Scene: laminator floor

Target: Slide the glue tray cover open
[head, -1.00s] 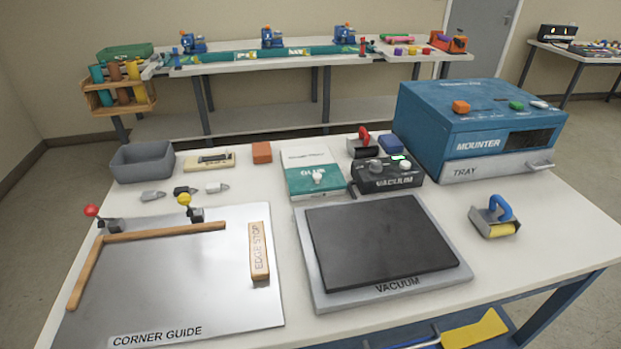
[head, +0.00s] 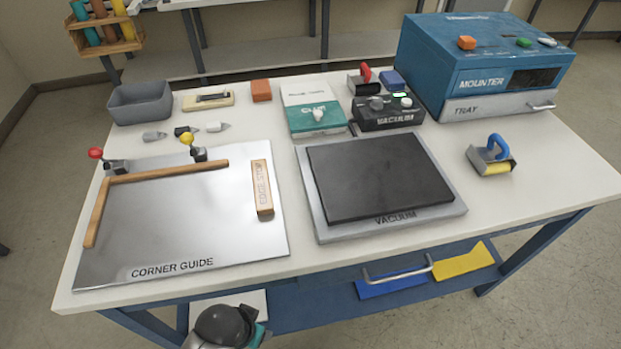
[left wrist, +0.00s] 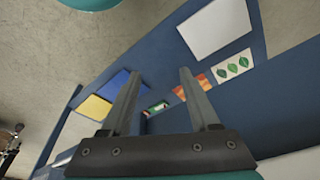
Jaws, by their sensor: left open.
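The glue tray (head: 312,108) sits at the back middle of the white table in the head view. It has a pale lid panel at the back and a teal cover (head: 318,119) marked GLUE at the front, with a small white knob (head: 318,115) on it. In the left wrist view my left gripper (left wrist: 157,85) is open and empty, its two fingers apart, over the blue lower shelf. Part of my left arm shows at the bottom edge of the head view, well away from the glue tray. My right gripper is not in view.
A vacuum control box (head: 388,112) stands just right of the glue tray, and an orange block (head: 261,91) to its left. The vacuum plate (head: 455,208) and corner guide board (head: 190,230) lie in front. The blue mounter (head: 480,60) is at the back right.

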